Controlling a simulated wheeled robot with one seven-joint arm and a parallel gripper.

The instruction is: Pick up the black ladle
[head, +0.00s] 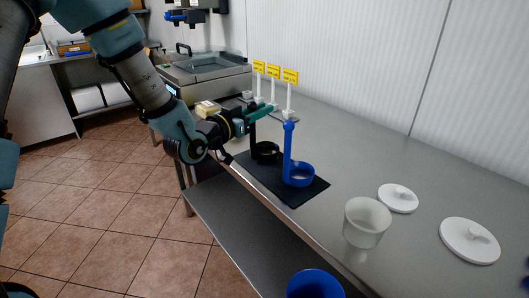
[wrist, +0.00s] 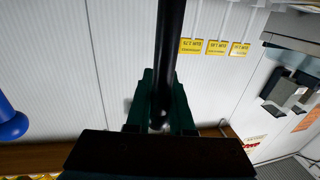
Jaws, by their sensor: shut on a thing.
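The black ladle (head: 265,153) has its round bowl low over the far end of a dark mat (head: 312,192) on the steel counter. I cannot tell whether the bowl touches the mat. My gripper (head: 262,110) is at the top of its upright handle. In the wrist view the black handle (wrist: 171,45) runs between the green fingers of my gripper (wrist: 162,112), which are shut on it. The fingers hide part of the handle. A blue ladle (head: 298,176) stands upright on the mat, nearer the camera; its blue end (wrist: 10,122) shows at the left of the wrist view.
Yellow tags (head: 274,72) on white posts stand behind the ladles. A translucent tub (head: 366,222) and two white lids (head: 397,198) (head: 470,240) lie along the counter to the right. A blue container (head: 314,285) is below the counter edge. A ribbed white wall (head: 350,60) backs the counter.

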